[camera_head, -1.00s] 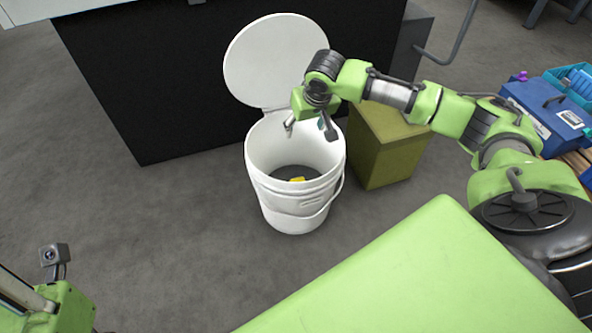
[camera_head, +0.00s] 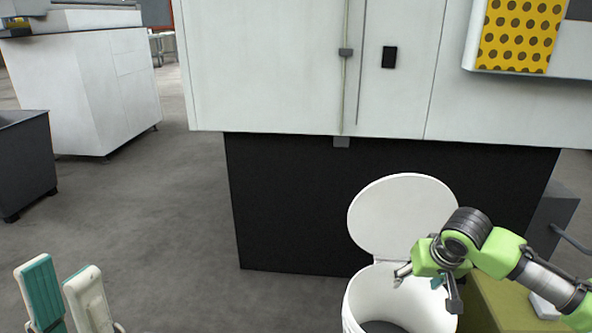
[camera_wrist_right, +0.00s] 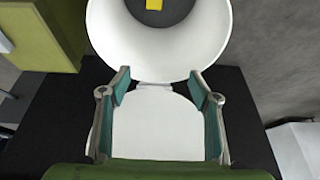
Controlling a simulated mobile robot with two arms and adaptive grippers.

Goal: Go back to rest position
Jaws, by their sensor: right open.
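My right gripper (camera_head: 428,288) hangs over the open white bucket (camera_head: 362,298) at the lower right of the head view. In the right wrist view my right gripper (camera_wrist_right: 161,88) is open, its two teal-padded fingers apart with nothing between them. The bucket (camera_wrist_right: 183,55) and its raised white lid (camera_wrist_right: 158,128) show beyond the fingers. My left gripper (camera_head: 62,272) is at the lower left of the head view, fingers pointing up, apart and empty. Its lower part is cut off by the picture edge.
A yellow piece (camera_wrist_right: 153,4) lies inside the bucket. A large white machine (camera_head: 280,70) with a black base (camera_head: 300,215) stands behind the bucket. An olive box (camera_head: 505,305) is right of the bucket. A white cabinet (camera_head: 110,90) stands far left. The floor between is clear.

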